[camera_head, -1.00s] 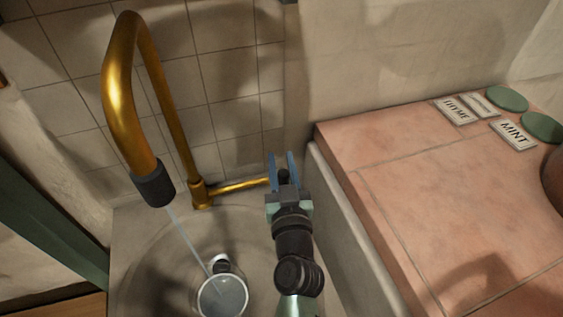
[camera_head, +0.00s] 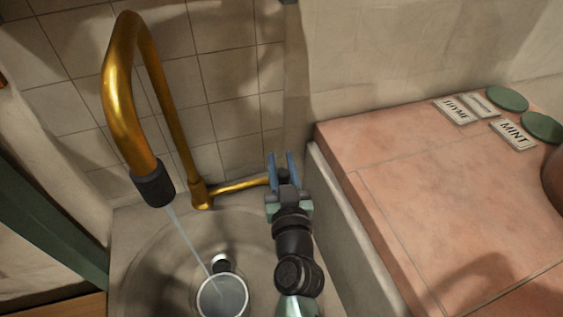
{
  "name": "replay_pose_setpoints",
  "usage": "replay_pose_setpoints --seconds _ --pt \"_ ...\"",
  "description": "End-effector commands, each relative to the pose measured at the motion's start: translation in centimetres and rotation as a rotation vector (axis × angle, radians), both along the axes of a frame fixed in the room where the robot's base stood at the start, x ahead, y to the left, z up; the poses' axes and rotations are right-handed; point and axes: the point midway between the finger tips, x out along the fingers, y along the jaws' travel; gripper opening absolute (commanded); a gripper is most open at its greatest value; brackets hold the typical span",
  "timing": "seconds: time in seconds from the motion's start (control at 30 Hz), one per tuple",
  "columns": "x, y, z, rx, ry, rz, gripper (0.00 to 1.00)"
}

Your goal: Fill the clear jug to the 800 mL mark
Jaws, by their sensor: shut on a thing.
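The clear jug (camera_head: 223,299) stands in the round stone basin at the bottom of the view, cut by the frame's lower edge. A thin stream of water (camera_head: 186,240) runs from the dark nozzle (camera_head: 154,186) of the brass tap (camera_head: 122,95) into it. Water shows inside, but I cannot read the level or any marks. My gripper (camera_head: 281,172) is at the tap's brass side lever (camera_head: 240,186), to the right of the spout, and is shut on the lever's end, which is mostly hidden between the fingers.
The basin (camera_head: 150,245) surrounds the jug. A raised terracotta-tiled counter (camera_head: 430,190) stands close on the right of my arm. On it lie labels such as THYME (camera_head: 457,111) and MINT (camera_head: 513,134), and green round lids (camera_head: 508,99). A tiled wall is behind the tap.

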Motion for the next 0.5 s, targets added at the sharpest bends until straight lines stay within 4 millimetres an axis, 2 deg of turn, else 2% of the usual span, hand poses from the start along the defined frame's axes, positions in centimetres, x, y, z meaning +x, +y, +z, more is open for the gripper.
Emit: replay_pose_setpoints --seconds 0.27,0.5 --pt "0.4 0.12 0.53 -0.013 0.041 0.0 0.0" --pt "0.88 0.26 0.15 -0.035 0.11 0.0 0.0"
